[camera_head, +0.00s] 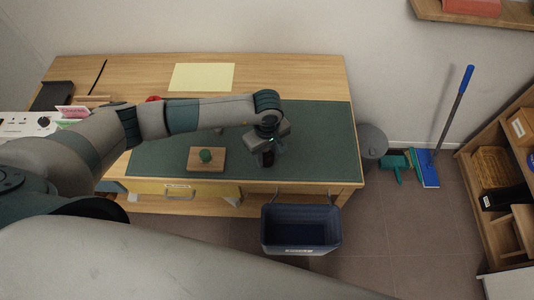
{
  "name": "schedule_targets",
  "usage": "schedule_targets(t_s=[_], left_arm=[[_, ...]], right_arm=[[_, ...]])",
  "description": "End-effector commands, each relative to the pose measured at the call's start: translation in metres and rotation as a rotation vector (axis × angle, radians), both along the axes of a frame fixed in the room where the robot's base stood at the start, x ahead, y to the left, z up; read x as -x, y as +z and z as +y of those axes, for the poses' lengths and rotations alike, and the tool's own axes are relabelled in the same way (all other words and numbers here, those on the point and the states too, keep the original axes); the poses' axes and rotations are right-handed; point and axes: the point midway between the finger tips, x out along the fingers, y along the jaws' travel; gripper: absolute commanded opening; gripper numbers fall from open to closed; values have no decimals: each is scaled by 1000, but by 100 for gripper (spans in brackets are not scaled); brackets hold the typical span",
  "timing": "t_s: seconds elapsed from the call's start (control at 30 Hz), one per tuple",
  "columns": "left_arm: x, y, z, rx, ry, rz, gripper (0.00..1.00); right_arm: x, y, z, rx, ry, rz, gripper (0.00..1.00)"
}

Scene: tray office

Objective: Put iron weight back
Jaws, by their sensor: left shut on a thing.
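My left gripper (267,158) points down over the right part of the green desk mat (320,150). It is shut on a small dark thing, which looks like the iron weight; the jaws and wrist hide most of it. I cannot tell whether it touches the mat. A small wooden board (192,163) with a green round thing (206,155) on it lies on the mat, left of the gripper. My right gripper is out of view.
A yellow sheet (202,77) lies at the back of the wooden desk (300,72). A yellow-fronted drawer (150,188) is below the front edge. A dark blue bin (301,230) stands in front. A grey bin (373,141), broom (452,120) and shelf (487,140) are at right.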

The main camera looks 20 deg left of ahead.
Motion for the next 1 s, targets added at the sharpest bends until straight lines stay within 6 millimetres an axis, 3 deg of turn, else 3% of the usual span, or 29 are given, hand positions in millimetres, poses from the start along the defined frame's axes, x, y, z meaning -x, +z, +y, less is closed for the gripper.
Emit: schedule_targets(t_s=[0.17, 0.2, 0.27, 0.3, 0.77, 1.0], left_arm=[[-1, -2, 0, 0, 0, -2, 0], [0, -3, 0, 0, 0, 0, 38], [0, -2, 0, 0, 0, 0, 52], [0, -2, 0, 0, 0, 0, 54], [0, 2, 0, 1, 0, -1, 54], [-1, 30, 0, 1, -1, -4, 54]], right_arm=[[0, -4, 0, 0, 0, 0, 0], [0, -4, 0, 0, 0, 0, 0], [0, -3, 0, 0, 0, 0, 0], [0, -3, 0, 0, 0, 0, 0], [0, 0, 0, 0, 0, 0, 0], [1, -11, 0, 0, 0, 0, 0]])
